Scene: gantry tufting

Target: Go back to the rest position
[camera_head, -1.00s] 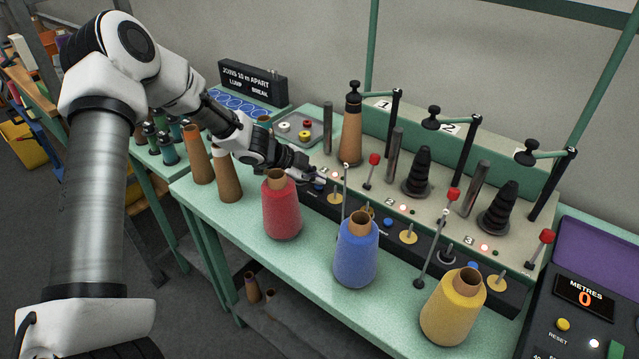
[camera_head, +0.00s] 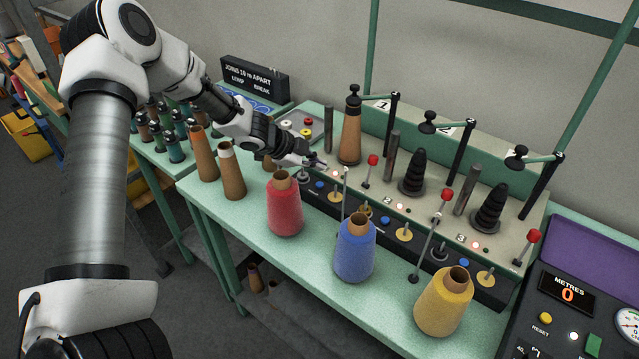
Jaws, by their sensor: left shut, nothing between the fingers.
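My left gripper (camera_head: 314,162) is shut and empty. It hangs over the back edge of the green bench, close to the left end of the winding machine (camera_head: 415,205). The red yarn cone (camera_head: 285,208) stands on the bench in front of it and to its left, apart from the fingers. The blue cone (camera_head: 354,252) and the yellow cone (camera_head: 443,303) stand upright further right along the bench (camera_head: 318,265). My right gripper is not in view.
Brown empty cones (camera_head: 232,175) stand at the bench's left end. A brown cone (camera_head: 350,137) sits on the machine's first position, and black spindles (camera_head: 413,173) on the others. Red-tipped levers (camera_head: 447,195) stick up. A metre counter (camera_head: 567,293) is at right.

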